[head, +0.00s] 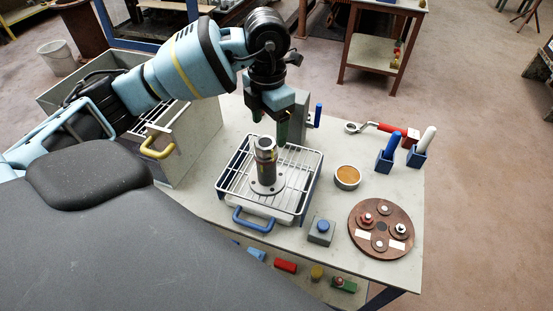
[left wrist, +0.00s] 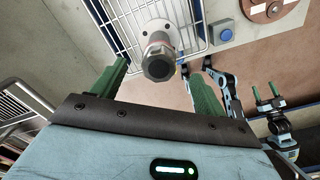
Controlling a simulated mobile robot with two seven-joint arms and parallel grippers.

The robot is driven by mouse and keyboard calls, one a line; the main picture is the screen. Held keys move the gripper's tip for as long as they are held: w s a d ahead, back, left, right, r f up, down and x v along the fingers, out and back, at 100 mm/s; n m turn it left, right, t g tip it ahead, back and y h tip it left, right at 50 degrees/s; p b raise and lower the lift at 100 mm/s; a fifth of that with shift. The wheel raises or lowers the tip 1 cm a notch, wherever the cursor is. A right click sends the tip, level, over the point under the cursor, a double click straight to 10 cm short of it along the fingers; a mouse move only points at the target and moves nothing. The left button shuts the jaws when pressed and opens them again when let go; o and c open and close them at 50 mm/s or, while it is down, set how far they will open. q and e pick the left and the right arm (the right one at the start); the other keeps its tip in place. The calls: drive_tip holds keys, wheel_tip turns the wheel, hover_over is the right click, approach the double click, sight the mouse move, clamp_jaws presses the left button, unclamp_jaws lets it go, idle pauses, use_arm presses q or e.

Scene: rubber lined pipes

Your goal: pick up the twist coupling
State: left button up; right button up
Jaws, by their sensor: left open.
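A dark metal cylinder (head: 265,158) stands upright on a round flange (head: 267,183) on a white wire rack (head: 230,186). Its upper part looks like the twist coupling, though I cannot tell where it divides from the pipe below. My left gripper (head: 270,122) is open and empty, just above and behind the cylinder's top. In the left wrist view, the cylinder's dark round end (left wrist: 159,69) shows between the green fingers of the left gripper (left wrist: 161,77), apart from both. My right gripper (left wrist: 265,92) shows at the right of that view, its green fingers apart.
The rack has a blue handle (head: 252,221) in front. A small bowl (head: 347,177), a blue-button box (head: 321,231) and a brown disc with fittings (head: 381,229) stand to the right. A grey crate (head: 190,150) with a yellow handle is at left. A grey upright block stands behind the rack.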

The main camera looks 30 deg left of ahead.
sight(265, 142)
use_arm(q)
drive_tip(key=shift+s+r, duration=0.1)
drive_tip(key=shift+s, duration=0.4)
wheel_tip(265, 142, down, 2)
drive_tip(key=shift+f, duration=0.25)
drive_tip(key=shift+s+a+f, duration=0.1)
drive_tip(key=shift+f, duration=1.1)
drive_tip(key=shift+s+a+f, duration=0.1)
drive_tip(key=shift+f, duration=1.3)
use_arm(e)
drive_tip(key=shift+s+r, duration=0.15)
drive_tip(key=shift+r, duration=0.05)
use_arm(q)
drive_tip(key=c, duration=0.7)
drive_tip(key=shift+w+r, duration=0.1)
clamp_jaws()
use_arm(e)
drive_tip(key=shift+s+f, duration=0.1)
drive_tip(key=shift+s, duration=0.35)
